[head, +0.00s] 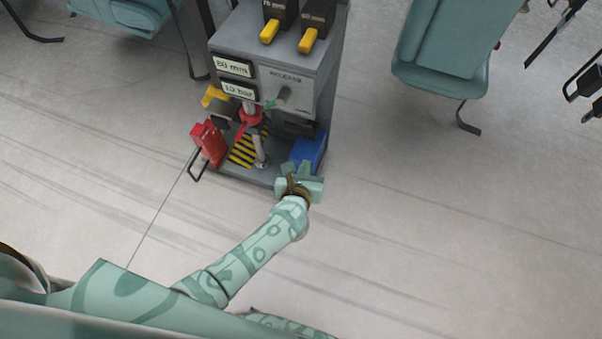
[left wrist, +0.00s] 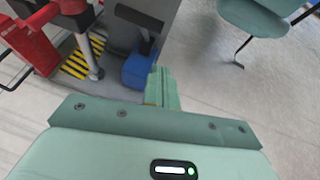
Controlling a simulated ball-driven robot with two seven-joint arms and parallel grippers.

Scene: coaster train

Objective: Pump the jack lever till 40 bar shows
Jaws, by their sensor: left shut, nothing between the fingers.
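The grey jack unit (head: 290,60) stands on the floor at the top middle of the head view. Its lower display (head: 239,90) seems to read 13 bar. A blue block (head: 309,152) sits at the unit's lower right; it also shows in the left wrist view (left wrist: 139,72), with a dark bar (left wrist: 139,17) above it that may be the jack lever. My left gripper (head: 302,172) is shut and empty, just in front of the blue block. In the left wrist view its fingers (left wrist: 162,88) overlap the block's right edge; I cannot tell whether they touch. My right gripper is out of view.
A red box (head: 210,143) with a black loop handle stands at the unit's left. A post with a red collar (head: 249,116) rises over yellow-black stripes. Two yellow-tipped levers (head: 308,40) are on top. A green seat (head: 443,45) stands right; the floor between is clear.

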